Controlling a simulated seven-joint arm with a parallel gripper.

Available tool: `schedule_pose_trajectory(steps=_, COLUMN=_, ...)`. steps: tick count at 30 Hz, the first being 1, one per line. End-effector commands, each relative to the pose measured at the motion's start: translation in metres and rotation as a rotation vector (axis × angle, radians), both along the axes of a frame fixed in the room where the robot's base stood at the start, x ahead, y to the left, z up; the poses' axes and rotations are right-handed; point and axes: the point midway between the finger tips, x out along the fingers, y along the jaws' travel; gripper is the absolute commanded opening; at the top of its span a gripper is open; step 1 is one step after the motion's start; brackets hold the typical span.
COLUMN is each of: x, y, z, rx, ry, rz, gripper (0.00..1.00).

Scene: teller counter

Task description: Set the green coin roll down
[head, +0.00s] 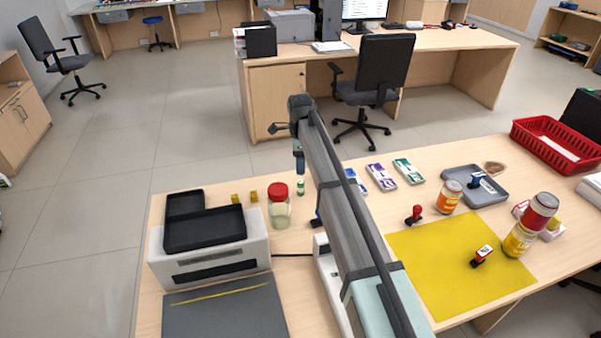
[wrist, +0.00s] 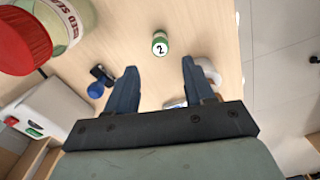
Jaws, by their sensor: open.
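The green coin roll (head: 301,187) stands upright on the wooden counter, just right of a jar with a red lid (head: 279,207). In the wrist view the green coin roll (wrist: 160,44) shows a white face marked 2, ahead of and between the fingertips. My gripper (wrist: 159,66) is open, with nothing between its fingers. A gap of bare counter shows between the fingertips and the roll. In the head view my gripper (head: 299,168) hangs above and close to the roll.
Two small yellow blocks (head: 244,198) lie left of the jar, near a black tray (head: 203,230) on a grey machine. In the wrist view a blue-handled item (wrist: 95,90) is left of the fingers and a white round item (wrist: 208,74) is right.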

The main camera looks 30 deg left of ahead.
Motion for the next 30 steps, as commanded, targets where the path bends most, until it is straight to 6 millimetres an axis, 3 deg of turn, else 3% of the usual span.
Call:
schedule_pose_trajectory(steps=6, x=0.000, y=0.000, z=0.016, rx=0.000, ry=0.000, rz=0.000, gripper=0.53)
schedule_pose_trajectory(steps=23, x=0.000, y=0.000, z=0.017, rx=0.000, ry=0.000, rz=0.000, gripper=0.53)
schedule_pose_trajectory(steps=26, x=0.008, y=-0.006, z=0.016, rx=0.004, ry=-0.005, rz=0.000, gripper=0.53)
schedule_pose_trajectory(steps=30, x=0.039, y=-0.034, z=0.013, rx=0.019, ry=-0.027, rz=0.006, gripper=0.53)
